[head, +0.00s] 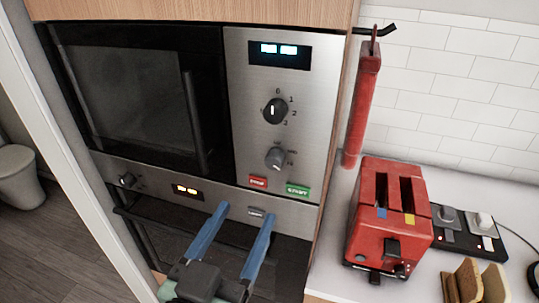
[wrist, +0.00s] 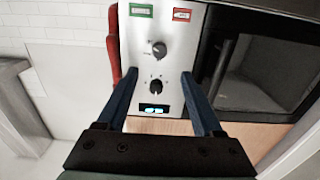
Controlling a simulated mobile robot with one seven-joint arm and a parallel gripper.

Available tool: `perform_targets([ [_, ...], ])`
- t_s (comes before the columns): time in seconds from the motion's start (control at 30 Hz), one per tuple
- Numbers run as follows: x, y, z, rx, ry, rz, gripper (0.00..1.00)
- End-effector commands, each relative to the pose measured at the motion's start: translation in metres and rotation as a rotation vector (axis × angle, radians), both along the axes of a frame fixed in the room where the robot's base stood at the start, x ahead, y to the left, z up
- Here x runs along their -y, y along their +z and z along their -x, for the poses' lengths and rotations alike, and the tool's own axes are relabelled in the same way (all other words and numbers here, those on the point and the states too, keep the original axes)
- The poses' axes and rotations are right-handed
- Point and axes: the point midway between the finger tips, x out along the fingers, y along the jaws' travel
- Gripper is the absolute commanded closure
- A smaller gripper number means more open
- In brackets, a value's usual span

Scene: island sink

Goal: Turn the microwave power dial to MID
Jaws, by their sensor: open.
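The microwave (head: 135,95) is built into a wooden cabinet, with a steel control panel (head: 245,130) right of its door. A black dial (head: 274,110) with numbers around it sits below a lit display. A grey dial (head: 275,158) sits under it; its small labels are too blurred to read. In the wrist view, the picture is upside down, with the grey dial (wrist: 158,49) above the black dial (wrist: 156,85). My gripper (head: 246,208) is open and empty, its blue fingers below and in front of the panel. In the wrist view, its fingers (wrist: 160,74) flank the panel, apart from both dials.
Red (head: 258,182) and green (head: 298,190) buttons sit below the grey dial. A lower oven (head: 190,235) with its own knob is underneath. A red toaster (head: 389,215) stands on the counter at right, near a hanging red object (head: 361,110) and bread slices (head: 477,282).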

Motion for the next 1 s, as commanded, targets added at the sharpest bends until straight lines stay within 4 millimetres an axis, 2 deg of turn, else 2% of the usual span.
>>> perform_targets([
  [0.3, 0.022, 0.005, -0.062, -0.001, -0.004, 0.000, 0.32],
  [0.5, 0.031, 0.003, -0.093, -0.001, -0.002, -0.001, 0.32],
  [0.7, 0.036, 0.001, -0.109, 0.000, -0.001, -0.001, 0.32],
  [1.0, 0.037, 0.000, -0.111, 0.001, 0.000, -0.002, 0.32],
])
